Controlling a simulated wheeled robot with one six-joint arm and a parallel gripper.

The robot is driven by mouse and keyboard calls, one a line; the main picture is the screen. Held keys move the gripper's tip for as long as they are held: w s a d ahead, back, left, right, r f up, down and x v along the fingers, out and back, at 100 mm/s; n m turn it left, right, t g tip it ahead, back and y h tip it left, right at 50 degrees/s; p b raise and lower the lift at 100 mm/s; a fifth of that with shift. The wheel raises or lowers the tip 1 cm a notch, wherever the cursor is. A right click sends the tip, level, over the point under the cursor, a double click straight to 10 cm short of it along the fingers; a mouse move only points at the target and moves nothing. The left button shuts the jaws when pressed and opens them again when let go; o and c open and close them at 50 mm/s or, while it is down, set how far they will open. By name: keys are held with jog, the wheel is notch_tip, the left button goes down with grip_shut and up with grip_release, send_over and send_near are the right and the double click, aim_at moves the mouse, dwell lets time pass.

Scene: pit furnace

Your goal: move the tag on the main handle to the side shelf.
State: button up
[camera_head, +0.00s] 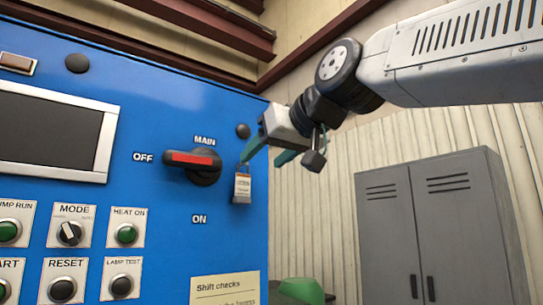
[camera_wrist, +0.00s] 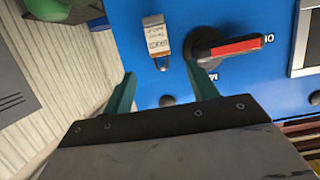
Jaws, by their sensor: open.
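The main handle (camera_head: 192,160) is a black rotary handle with a red stripe on the blue panel. It points level toward OFF, and it also shows in the wrist view (camera_wrist: 232,46). The tag (camera_head: 242,186), a small white padlock-like piece with a metal loop, hangs just right of the handle. In the wrist view the tag (camera_wrist: 155,42) is beyond the fingertips; its attachment point is unclear. My gripper (camera_head: 267,154) is open and empty, with green fingers above and right of the tag. In the wrist view my gripper (camera_wrist: 160,71) has the tag roughly between its finger lines, apart from them.
A grey locker (camera_head: 440,230) stands at the right. A green rounded object (camera_head: 302,290) sits low beside the panel on a dark surface; whether this is the side shelf is unclear. Buttons (camera_head: 126,234) and a yellow note (camera_head: 225,288) are below the handle.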

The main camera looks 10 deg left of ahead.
aim_at(244, 177)
jog(key=x, duration=0.7)
jog(key=shift+w+a+f, duration=0.1)
jog(key=shift+w+a, duration=0.05)
jog(key=shift+w, duration=0.05)
jog(key=c, duration=1.1)
jog(key=shift+o, duration=0.2)
jog(key=shift+r, duration=0.35)
jog(key=shift+s, duration=0.1)
jog(key=shift+s+d, duration=0.9)
jog(key=shift+d, duration=0.2)
jog(key=shift+s+d, duration=0.9)
jog(key=shift+d, duration=0.2)
jog(key=shift+s+d, duration=0.1)
jog(key=shift+d, duration=0.05)
